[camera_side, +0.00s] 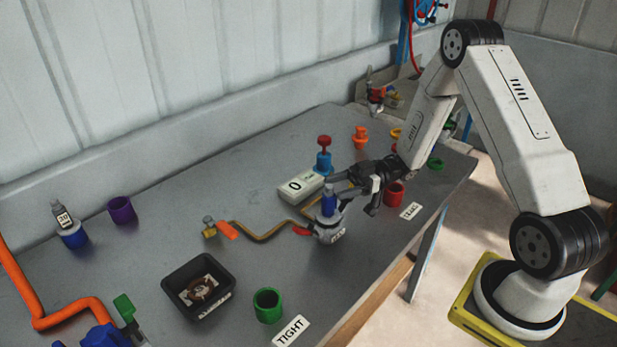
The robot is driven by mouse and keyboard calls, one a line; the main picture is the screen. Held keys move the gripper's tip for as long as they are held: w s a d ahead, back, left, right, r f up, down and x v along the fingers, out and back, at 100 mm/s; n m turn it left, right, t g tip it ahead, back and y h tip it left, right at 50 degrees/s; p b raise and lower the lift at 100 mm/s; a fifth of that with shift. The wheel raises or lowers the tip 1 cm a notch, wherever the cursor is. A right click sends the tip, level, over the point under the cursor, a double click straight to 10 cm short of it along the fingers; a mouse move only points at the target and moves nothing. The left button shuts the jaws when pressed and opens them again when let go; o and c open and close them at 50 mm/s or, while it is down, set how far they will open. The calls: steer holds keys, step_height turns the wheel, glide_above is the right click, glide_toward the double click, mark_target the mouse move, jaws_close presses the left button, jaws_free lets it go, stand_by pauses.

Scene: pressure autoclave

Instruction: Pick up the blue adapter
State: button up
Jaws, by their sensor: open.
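A small dark-blue cylindrical piece (328,204), which looks like the blue adapter, stands upright on a grey fitting (328,231) with a label on its front. My gripper (338,190) reaches in from the right with its fingers apart at the blue piece. The fingers overlap its top and right side in this view, and I cannot tell whether they touch it. Other blue parts are a light-blue piece with a red top (324,158) behind and a blue-based fitting (72,235) at the far left.
A white display box (298,188) reading 0 stands close behind the gripper. A red cup (394,194) is to its right. A black tray (199,286) and a green cup (268,305) stand in front on the grey table (240,160).

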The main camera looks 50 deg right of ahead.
mark_target(321, 216)
steer(key=shift+x, duration=2.5)
steer(key=shift+s+f, duration=0.1)
steer(key=shift+s, duration=0.05)
jaws_close()
